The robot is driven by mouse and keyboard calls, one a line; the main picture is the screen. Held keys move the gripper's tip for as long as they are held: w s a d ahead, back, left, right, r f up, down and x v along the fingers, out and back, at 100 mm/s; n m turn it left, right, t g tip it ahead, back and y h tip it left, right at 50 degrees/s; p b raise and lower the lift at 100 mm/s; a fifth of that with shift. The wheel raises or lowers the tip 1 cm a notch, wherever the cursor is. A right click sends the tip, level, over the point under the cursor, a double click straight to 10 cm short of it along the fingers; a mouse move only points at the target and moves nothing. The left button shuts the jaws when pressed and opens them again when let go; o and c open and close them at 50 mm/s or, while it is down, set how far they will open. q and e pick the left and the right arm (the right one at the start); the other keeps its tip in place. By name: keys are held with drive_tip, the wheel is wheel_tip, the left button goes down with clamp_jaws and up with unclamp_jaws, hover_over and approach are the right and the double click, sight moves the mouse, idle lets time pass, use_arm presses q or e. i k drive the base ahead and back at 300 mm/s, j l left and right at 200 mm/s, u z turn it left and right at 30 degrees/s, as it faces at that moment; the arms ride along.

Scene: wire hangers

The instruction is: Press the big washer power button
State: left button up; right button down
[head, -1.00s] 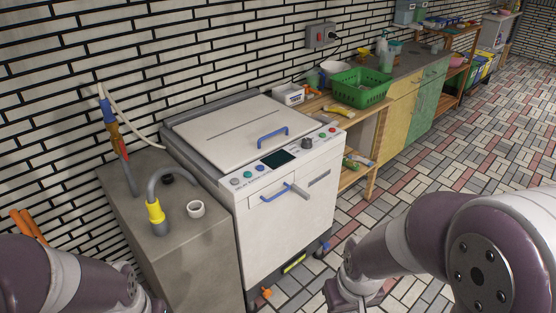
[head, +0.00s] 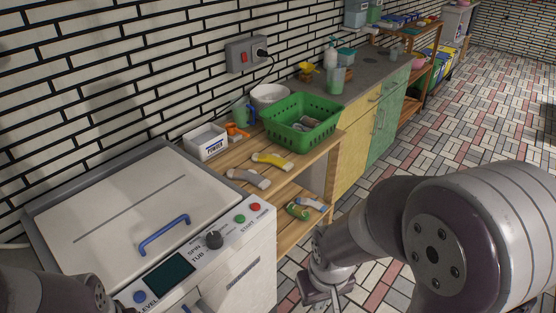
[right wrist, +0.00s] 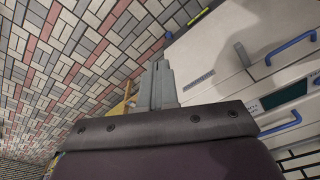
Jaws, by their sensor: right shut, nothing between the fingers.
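The white washer (head: 232,270) stands at the lower left of the head view, with a sloped control panel along its front edge. The red power button (head: 255,207) is at the panel's right end, beside the green start button (head: 239,218). My right gripper (head: 326,292) is right of the washer and lower than the panel, apart from it and partly cut off by the frame. In the right wrist view its fingers (right wrist: 160,82) are shut and empty, with the washer front (right wrist: 215,55) to their right. My left gripper is out of view; only its arm shows at lower left.
A wooden shelf (head: 222,174) adjoins the washer, with a green basket (head: 300,128), a white powder box (head: 206,142) and a yellow-handled brush (head: 272,160). The washer's blue lid handle (head: 164,235) sticks up. The tiled floor (head: 440,125) to the right is open.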

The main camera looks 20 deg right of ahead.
sight(255, 206)
drive_tip(key=i+l, duration=0.7)
drive_tip(key=i, duration=0.05)
